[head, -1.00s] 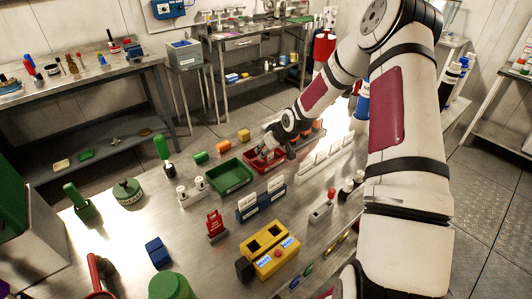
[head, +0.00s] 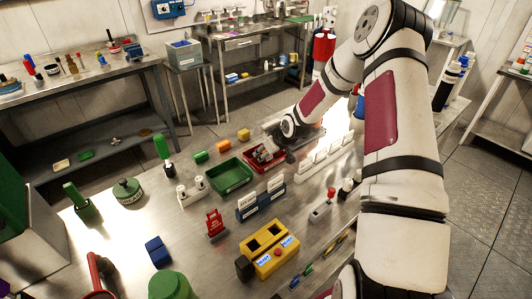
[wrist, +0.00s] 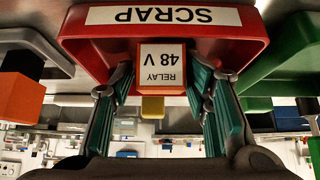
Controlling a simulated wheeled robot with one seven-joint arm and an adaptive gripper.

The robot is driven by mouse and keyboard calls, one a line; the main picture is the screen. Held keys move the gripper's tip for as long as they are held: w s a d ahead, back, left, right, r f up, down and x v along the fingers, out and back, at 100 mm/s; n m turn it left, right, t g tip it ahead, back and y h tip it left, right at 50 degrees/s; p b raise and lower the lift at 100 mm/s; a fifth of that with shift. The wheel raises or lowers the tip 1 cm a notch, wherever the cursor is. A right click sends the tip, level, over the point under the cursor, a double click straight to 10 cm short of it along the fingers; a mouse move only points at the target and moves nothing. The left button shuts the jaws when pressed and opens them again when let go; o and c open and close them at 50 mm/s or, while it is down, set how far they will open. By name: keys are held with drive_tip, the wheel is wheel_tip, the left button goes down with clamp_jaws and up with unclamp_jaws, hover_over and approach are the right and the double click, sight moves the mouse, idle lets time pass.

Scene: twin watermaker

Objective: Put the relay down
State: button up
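The relay (wrist: 161,68) is a small block with a white "RELAY 48 V" label, seen upside down in the wrist view. The relay is at the red tray (wrist: 85,45) marked "SCRAP", just past the tray's labelled wall. I cannot tell whether it touches the tray floor. In the head view my gripper (head: 277,152) is over the red tray (head: 252,160), and the relay is not clearly visible there.
A green tray (head: 230,189) stands directly left of the red one. A white rack (head: 322,160) is close on the right, and a blue holder with white cards (head: 258,207) is in front. Orange and yellow blocks (head: 243,135) lie behind.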

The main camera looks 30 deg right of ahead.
drive_tip(key=shift+s+a+f, duration=0.1)
drive_tip(key=shift+s+f, duration=0.15)
drive_tip(key=shift+f, duration=0.45)
drive_tip(key=shift+s, duration=0.1)
drive_tip(key=w+r+p+v, duration=0.1)
drive_tip(key=p+v, duration=0.1)
drive_tip(key=v, duration=1.1)
drive_tip(key=s+a+r+g+h, duration=0.1)
drive_tip(key=s+a+r+h, duration=0.1)
drive_tip(key=s+a+r, duration=0.6)
drive_tip(key=s+a+r+g+h, duration=0.15)
drive_tip(key=s+r, duration=0.45)
drive_tip(key=r, duration=0.6)
drive_tip(key=s+a+r+m+y, duration=0.1)
drive_tip(key=s+a+r, duration=0.2)
drive_tip(key=s, duration=0.5)
drive_tip(key=s+a+r+m+t+y, duration=0.1)
drive_tip(key=s+a+r, duration=0.2)
drive_tip(key=s, duration=0.6)
drive_tip(key=a, duration=0.2)
drive_tip(key=shift+s+a+r, duration=0.3)
drive_tip(key=shift+r, duration=0.05)
